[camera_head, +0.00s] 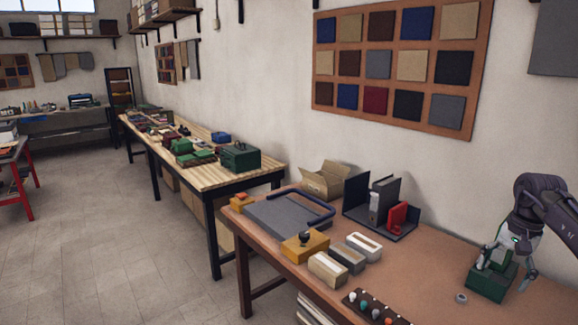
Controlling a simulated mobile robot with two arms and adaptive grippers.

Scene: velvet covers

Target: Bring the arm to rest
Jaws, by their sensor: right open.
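My right arm comes in from the right edge. Its gripper (506,272) is open at the right end of the brown table (440,262), pointing down. A dark green box (487,288) stands on the table right below and between its fingers. Whether the fingers touch the box I cannot tell. My left gripper is out of view.
A small grey ring (461,297) lies left of the green box. Several small blocks, a grey board (285,217) with a blue handle, and a black holder (380,222) with binders stand further left. A cardboard box (323,182) is behind. Open floor lies left.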

